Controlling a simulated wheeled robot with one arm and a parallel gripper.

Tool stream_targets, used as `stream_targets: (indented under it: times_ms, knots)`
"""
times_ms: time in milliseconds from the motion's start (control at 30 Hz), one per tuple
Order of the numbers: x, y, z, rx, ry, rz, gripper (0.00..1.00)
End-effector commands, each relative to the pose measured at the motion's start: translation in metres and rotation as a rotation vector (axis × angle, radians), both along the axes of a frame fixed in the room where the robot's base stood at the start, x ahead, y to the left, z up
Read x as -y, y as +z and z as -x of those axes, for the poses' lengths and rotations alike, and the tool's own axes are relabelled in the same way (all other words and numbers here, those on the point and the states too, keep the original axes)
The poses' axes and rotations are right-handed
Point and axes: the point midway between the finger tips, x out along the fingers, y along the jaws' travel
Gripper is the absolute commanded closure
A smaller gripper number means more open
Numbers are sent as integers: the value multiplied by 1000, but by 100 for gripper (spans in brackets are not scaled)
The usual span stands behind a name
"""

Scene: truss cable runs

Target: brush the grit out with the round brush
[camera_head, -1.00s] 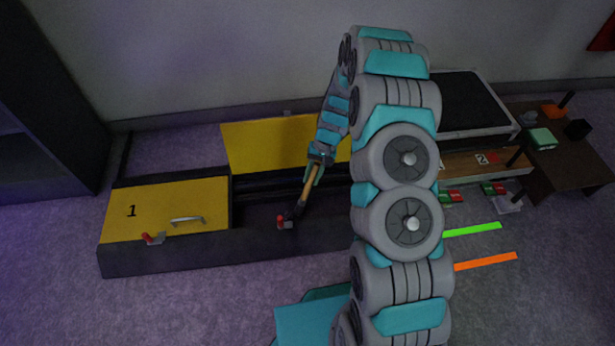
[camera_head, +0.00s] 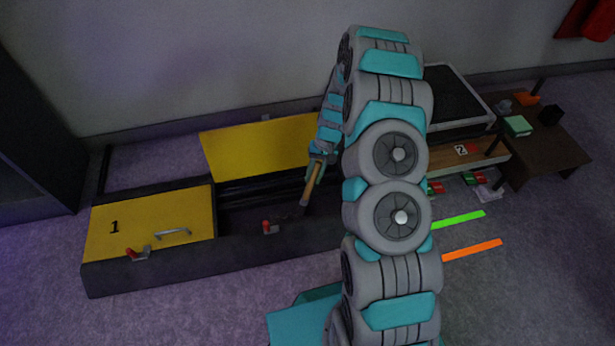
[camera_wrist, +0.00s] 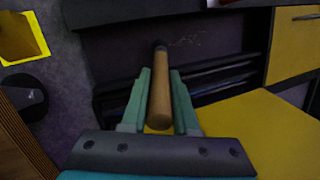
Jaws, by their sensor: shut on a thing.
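My gripper (camera_head: 318,160) is shut on the wooden handle of the brush (camera_head: 311,186) and holds it tilted, its lower end down in the open section of the dark trough (camera_head: 330,230). In the wrist view, the handle (camera_wrist: 160,100) lies between the two green fingers of my gripper (camera_wrist: 160,76). The dark brush end points at the trough floor (camera_wrist: 115,45); I cannot tell whether it touches. Faint pale specks, perhaps grit (camera_wrist: 187,40), show beside the brush end. Dark cable bars (camera_head: 262,188) run along the trough. My arm hides its right part.
The yellow lid marked 1 (camera_head: 150,225) is shut, with a handle and red latch (camera_head: 137,253). Another yellow lid (camera_head: 255,145) stands open behind the trough. A red latch (camera_head: 268,227) sits on the front wall. A brown table (camera_head: 550,150) stands right; green (camera_head: 458,219) and orange strips (camera_head: 472,249) lie on the floor.

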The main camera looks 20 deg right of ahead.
Motion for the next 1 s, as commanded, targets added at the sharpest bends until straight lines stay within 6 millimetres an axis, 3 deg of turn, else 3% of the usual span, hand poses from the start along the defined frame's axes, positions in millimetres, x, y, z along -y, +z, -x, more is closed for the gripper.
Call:
stream_targets:
  times_ms: [133,333,800,1000]
  knots:
    - [11,0,0,1,-1,2,100]
    - [10,2,0,1,1,1,100]
    - [-23,0,0,-1,2,-1,100]
    - [-28,0,-1,-1,1,0,100]
